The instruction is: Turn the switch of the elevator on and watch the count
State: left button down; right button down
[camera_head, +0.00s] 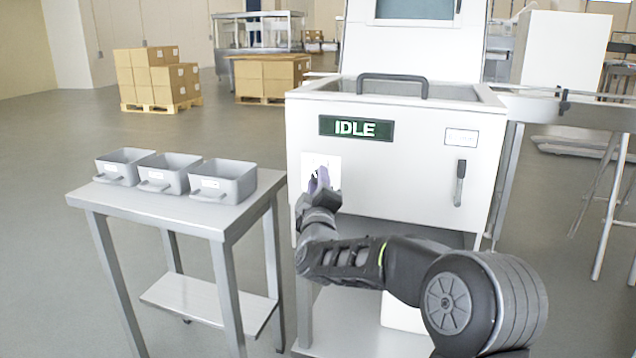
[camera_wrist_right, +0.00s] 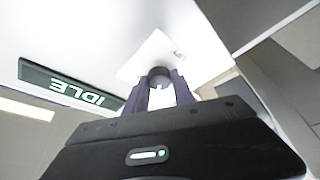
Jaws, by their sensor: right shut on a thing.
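The white machine (camera_head: 400,160) stands at the centre of the head view. Its dark green display (camera_head: 355,128) reads "IDLE"; it also shows at the left of the right wrist view (camera_wrist_right: 70,87). Below the display is a white switch plate (camera_head: 333,163) with a round grey knob, seen in the right wrist view (camera_wrist_right: 159,76). My right gripper (camera_head: 320,178) reaches the plate, and its two fingers (camera_wrist_right: 160,88) are shut around the knob, one on each side. In the head view the gripper hides the knob. My left gripper is not in view.
A metal table (camera_head: 150,203) with three grey bins (camera_head: 222,182) stands left of the machine. A lever (camera_head: 460,183) hangs on the machine's front at the right. Cardboard boxes (camera_head: 157,77) on pallets stand far back. The floor at left is clear.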

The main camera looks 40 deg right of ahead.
jog(key=shift+f, duration=0.1)
jog(key=shift+w+a+f+m+g+h+b, duration=0.1)
jog(key=shift+m+g+h+b, duration=0.95)
jog(key=shift+m, duration=1.7)
jog(key=shift+w+a+r+m+g+h+b, duration=0.1)
jog(key=shift+m+g+h+b, duration=0.3)
jog(key=shift+m+h+b, duration=1.75)
jog(key=shift+w+f+m+g+h+b, duration=0.15)
jog(key=shift+m+g+b, duration=0.7)
jog(key=shift+m, duration=2.55)
jog(key=shift+s, duration=0.1)
jog(key=c, duration=1.1)
grip_release()
jog(key=shift+o, duration=0.2)
